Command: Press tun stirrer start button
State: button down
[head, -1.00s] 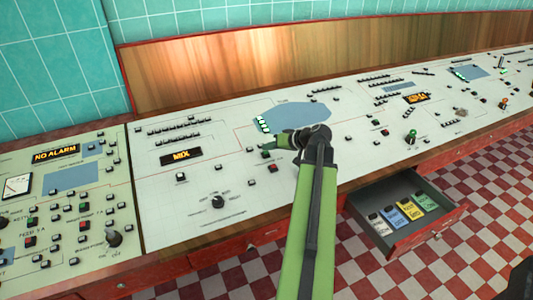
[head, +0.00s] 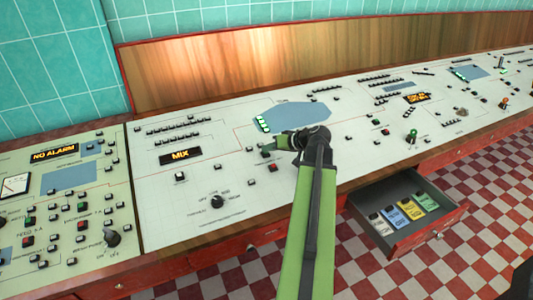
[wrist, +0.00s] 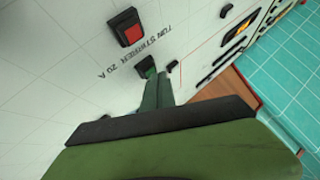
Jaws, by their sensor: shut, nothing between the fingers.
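The tun stirrer start button is a green button (wrist: 147,68) in a black housing, below the "TUN STIRRER 20 A" lettering in the wrist view. A red button (wrist: 131,30) in a similar housing sits above it there; in the head view the red button (head: 272,168) lies just in front of my gripper. My gripper (wrist: 153,82) is shut and empty, its fingertips at the green button and partly covering it. I cannot tell whether they touch it. In the head view my gripper (head: 267,148) is low over the panel (head: 240,182), left of my wrist.
An amber "MIX" display (head: 180,156) and a black rotary knob (head: 217,201) lie left of my arm. A blue screen (head: 295,115) is behind the gripper. An open drawer (head: 440,222) with coloured cards sticks out at right. A wooden backboard (head: 220,60) rises behind the panel.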

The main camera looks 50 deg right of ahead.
jog(key=shift+f, duration=0.25)
jog(key=shift+r, duration=0.1)
dwell(0.3)
jog(key=shift+s+r+p, duration=0.1)
jog(key=shift+r+p, duration=0.5)
jog(key=shift+r, duration=0.1)
jog(key=r+p, duration=0.3)
jog(key=s+r+p, duration=0.1)
jog(key=r+p, duration=0.1)
jog(key=shift+a, duration=0.2)
jog(key=shift+f, duration=0.15)
dwell(0.5)
